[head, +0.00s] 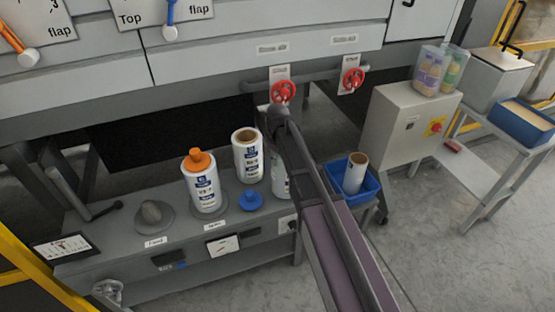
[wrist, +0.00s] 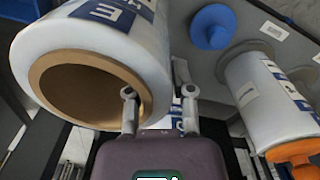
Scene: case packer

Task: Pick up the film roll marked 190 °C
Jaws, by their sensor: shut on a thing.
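A white film roll (head: 247,157) with a brown core and blue label is beside the end of my arm in the head view. In the wrist view, this roll (wrist: 150,50) fills the upper left, its open core facing the camera. My gripper (wrist: 158,95) is shut on its wall, one finger at the core opening and the other outside. In the head view the fingers are hard to make out. Another roll (head: 204,190) with an orange cap stands upright to the left; it also shows in the wrist view (wrist: 270,105). The temperature markings are too small to read.
A blue knob-like piece (head: 251,200) sits on the grey bench (head: 130,255). A white, blue-labelled item (head: 279,180) is partly hidden behind my arm. A blue bin (head: 371,190) holds another roll (head: 355,172). Red valve wheels (head: 283,92) hang from the machine above.

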